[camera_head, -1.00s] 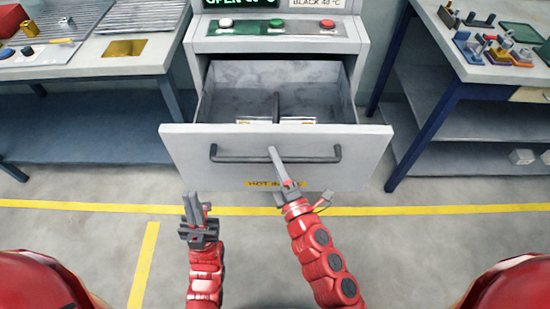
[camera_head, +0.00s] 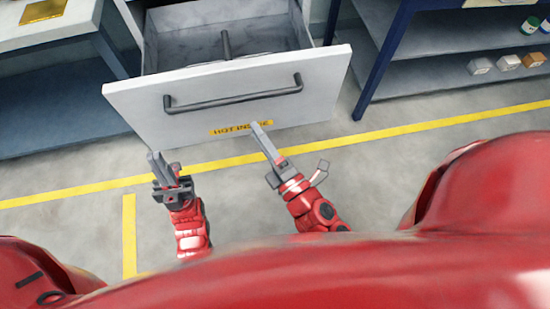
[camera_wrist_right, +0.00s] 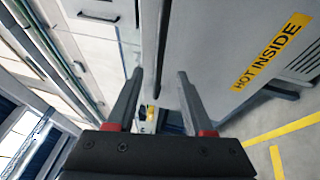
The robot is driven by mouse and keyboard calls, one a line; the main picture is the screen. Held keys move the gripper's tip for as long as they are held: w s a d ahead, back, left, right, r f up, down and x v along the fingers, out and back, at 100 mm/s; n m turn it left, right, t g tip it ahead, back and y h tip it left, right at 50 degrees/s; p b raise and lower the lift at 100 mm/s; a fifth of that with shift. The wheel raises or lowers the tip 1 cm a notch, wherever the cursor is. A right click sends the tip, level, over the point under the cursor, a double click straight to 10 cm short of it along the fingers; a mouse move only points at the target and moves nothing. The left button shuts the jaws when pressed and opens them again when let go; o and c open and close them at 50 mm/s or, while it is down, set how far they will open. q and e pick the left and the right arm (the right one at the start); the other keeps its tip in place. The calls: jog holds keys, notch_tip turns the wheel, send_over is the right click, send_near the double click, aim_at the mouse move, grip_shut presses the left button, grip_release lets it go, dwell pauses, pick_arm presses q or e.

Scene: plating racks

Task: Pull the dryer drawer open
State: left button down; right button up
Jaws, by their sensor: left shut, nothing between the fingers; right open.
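The dryer drawer (camera_head: 190,122) stands open, its pale front panel pulled out from the dryer and its inside visible from above. A dark bar handle (camera_head: 235,100) runs across the front, with a yellow "HOT INSIDE" label (camera_head: 240,127) under it. My right gripper (camera_head: 259,127) is open and empty, its fingertips over the label's right part, below the handle and off it. In the right wrist view, the drawer front (camera_wrist_right: 225,50) lies beside the spread fingers (camera_wrist_right: 158,75). My left gripper (camera_head: 156,157) is shut and empty, in front of the drawer's lower left.
A bench with a yellow plate (camera_head: 43,10) stands at the left. A blue-legged shelf unit (camera_head: 410,70) at the right holds small boxes (camera_head: 507,62). Yellow floor lines (camera_head: 400,128) cross the clear floor in front of the drawer.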

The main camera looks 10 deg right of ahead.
jog(key=v, duration=0.6)
jog(key=shift+s, duration=0.25)
jog(key=shift+d+f, duration=0.1)
